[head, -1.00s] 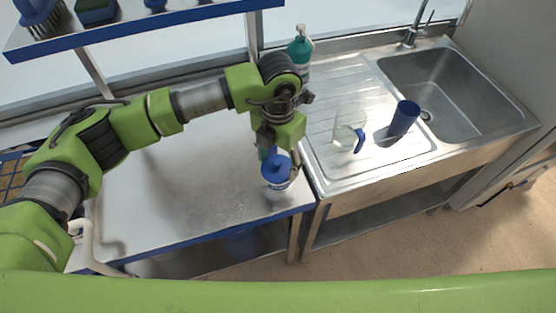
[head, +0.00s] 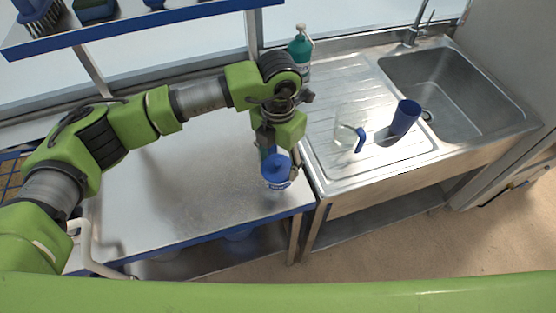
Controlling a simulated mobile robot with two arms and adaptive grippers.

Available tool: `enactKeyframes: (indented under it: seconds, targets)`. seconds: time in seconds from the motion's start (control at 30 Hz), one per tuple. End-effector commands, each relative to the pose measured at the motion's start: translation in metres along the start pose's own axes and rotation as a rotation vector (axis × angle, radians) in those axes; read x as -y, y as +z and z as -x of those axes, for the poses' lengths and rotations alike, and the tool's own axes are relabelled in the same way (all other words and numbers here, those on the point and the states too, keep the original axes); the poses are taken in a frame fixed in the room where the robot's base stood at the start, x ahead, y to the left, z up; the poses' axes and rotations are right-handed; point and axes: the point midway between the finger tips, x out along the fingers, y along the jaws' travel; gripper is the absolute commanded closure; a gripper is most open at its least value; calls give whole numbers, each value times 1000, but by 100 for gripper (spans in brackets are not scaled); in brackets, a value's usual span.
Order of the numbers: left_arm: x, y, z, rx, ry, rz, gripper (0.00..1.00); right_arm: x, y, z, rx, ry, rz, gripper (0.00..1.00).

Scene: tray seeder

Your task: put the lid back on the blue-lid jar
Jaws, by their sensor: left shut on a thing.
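The jar (head: 278,184) is white with blue marking and stands near the front right corner of the steel table. Its blue lid (head: 275,166) is directly over its mouth. From this angle I cannot tell if the lid touches the rim or is seated. My left gripper (head: 281,158) reaches down from above and is shut on the lid, with a finger showing at its right side. The gripper hides the lid's far side. My right gripper is not in view.
A teal pump bottle (head: 300,55) stands behind my left wrist. A clear jug (head: 350,128) with a blue handle and a blue cup (head: 404,117) are on the drainboard beside the sink (head: 455,90). A blue-edged shelf (head: 150,27) holds brushes above. The table's left part is clear.

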Motion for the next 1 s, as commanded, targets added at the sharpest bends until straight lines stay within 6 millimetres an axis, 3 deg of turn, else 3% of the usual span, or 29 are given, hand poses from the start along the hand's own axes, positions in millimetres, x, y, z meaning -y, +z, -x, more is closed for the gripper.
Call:
enactKeyframes:
  seconds: [0.47,0.5,0.53,0.8,0.87,1.0]
  targets:
    - [0,0,0,0,0,0,57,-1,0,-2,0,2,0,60]
    - [0,0,0,0,0,0,34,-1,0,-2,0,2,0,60]
    - [0,0,0,0,0,0,26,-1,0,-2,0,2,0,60]
    - [0,0,0,0,0,0,24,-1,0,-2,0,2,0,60]
    - [0,0,0,0,0,0,10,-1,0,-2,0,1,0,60]
    - [0,0,0,0,0,0,8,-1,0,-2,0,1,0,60]
